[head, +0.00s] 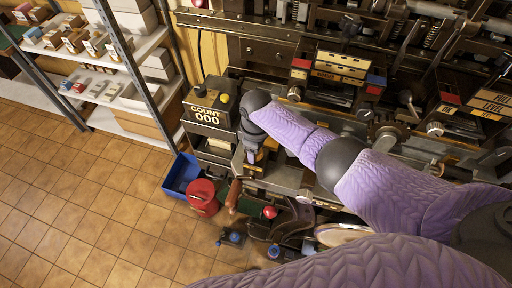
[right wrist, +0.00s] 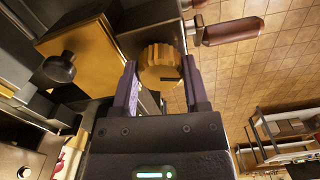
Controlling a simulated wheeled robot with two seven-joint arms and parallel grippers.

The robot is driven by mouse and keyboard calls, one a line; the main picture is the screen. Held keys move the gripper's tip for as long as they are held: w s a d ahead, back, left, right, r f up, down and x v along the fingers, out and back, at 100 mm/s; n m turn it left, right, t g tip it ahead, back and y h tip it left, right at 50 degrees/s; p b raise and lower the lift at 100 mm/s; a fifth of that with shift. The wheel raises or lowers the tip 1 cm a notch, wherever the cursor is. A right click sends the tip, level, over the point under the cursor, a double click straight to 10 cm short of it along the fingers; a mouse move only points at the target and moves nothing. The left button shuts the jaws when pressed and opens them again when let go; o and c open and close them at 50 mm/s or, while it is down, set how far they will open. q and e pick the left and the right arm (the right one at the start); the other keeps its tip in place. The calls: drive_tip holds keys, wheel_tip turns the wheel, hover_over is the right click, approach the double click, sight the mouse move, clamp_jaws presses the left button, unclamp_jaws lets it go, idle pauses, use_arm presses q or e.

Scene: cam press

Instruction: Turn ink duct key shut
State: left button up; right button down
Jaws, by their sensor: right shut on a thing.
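The ink duct key appears to be the ribbed brass knob (right wrist: 160,62) on the front of a dark block (right wrist: 138,40) in the right wrist view. A small dark mark shows at its lower edge. My right gripper (right wrist: 161,78) has one finger on each side of the knob and is shut on it. In the head view my right gripper (head: 252,158) is at the left end of the press, below the counter box, and the key is hidden there. My left gripper is not in view.
A counter box (head: 210,108) reading "COUNT 000" sits just above my gripper. A black knob (right wrist: 60,68) and a wooden-handled lever (right wrist: 235,30) flank the key. A blue bin (head: 181,175) and red can (head: 203,196) stand on the floor. Tiled floor at left is clear.

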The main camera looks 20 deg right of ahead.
drive_tip(key=shift+n, duration=1.6)
drive_tip(key=shift+c, duration=0.4)
unclamp_jaws()
drive_tip(key=shift+r, duration=0.1)
wheel_tip(320, 180, up, 10)
drive_tip(key=p, duration=0.2)
drive_tip(key=shift+f, duration=0.2)
